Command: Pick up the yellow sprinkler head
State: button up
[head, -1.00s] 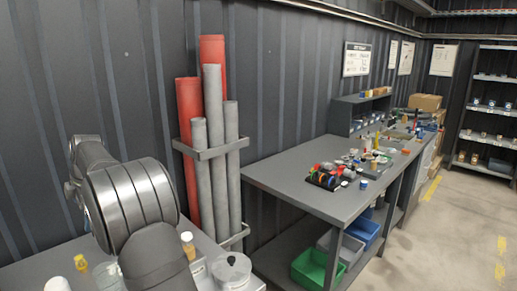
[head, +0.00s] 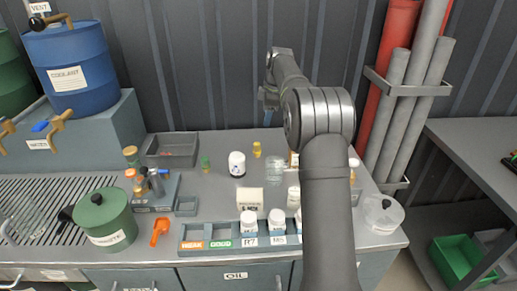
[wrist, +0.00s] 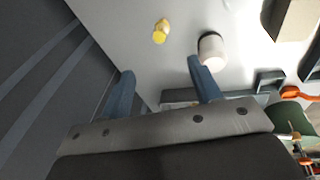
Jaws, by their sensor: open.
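The yellow sprinkler head (head: 257,149) is a small yellow piece on the grey bench top, towards the back, just right of a white jar (head: 237,164). It also shows in the wrist view (wrist: 160,32), beyond the fingertips and apart from them. My gripper (wrist: 158,70) has its two blue fingers spread with nothing between them. In the head view my gripper (head: 268,105) hangs near the back wall, partly hidden by my own arm.
The white jar also shows near the right finger in the wrist view (wrist: 211,50). A small green piece (head: 205,163) and a grey tray (head: 172,150) lie to the left. A labelled rack (head: 215,240) stands in front. A blue drum (head: 75,68) stands at the back left.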

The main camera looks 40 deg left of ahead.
aim_at(257, 149)
jog(key=a+f+m+h, duration=0.1)
jog(key=f, duration=0.2)
jog(key=a+f+m+h, duration=0.1)
jog(key=a+f, duration=0.1)
jog(key=f, duration=0.2)
jog(key=a+f+m, duration=0.1)
jog(key=a+f, duration=0.1)
jog(key=f, duration=0.2)
jog(key=shift+w+a+f+h, duration=0.1)
jog(key=shift+w+h, duration=0.25)
jog(key=shift+h, duration=0.05)
jog(key=shift+g, duration=0.3)
jog(key=shift+f, duration=3.95)
jog(key=c, duration=1.1)
jog(key=shift+r, duration=0.1)
